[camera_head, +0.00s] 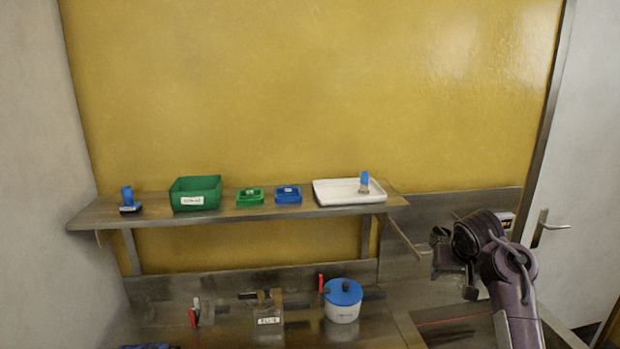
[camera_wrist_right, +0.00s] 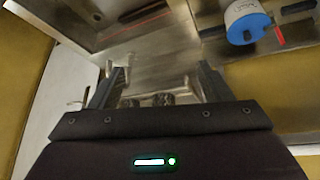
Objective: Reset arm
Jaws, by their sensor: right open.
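My right arm comes in from the lower right in the head view. Its gripper (camera_head: 455,264) is raised over the right part of the steel counter, to the right of the blue-lidded pot. In the right wrist view the two fingers of my right gripper (camera_wrist_right: 158,82) stand apart with nothing held between them. Bare steel and some dark round parts show beyond them. My left gripper is in neither view.
A white pot with a blue lid (camera_head: 343,300) and a labelled steel container (camera_head: 268,306) stand on the counter. The wall shelf (camera_head: 240,212) holds a green bin (camera_head: 195,193), small trays and a white tray (camera_head: 330,194). A door handle (camera_head: 550,226) is at right.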

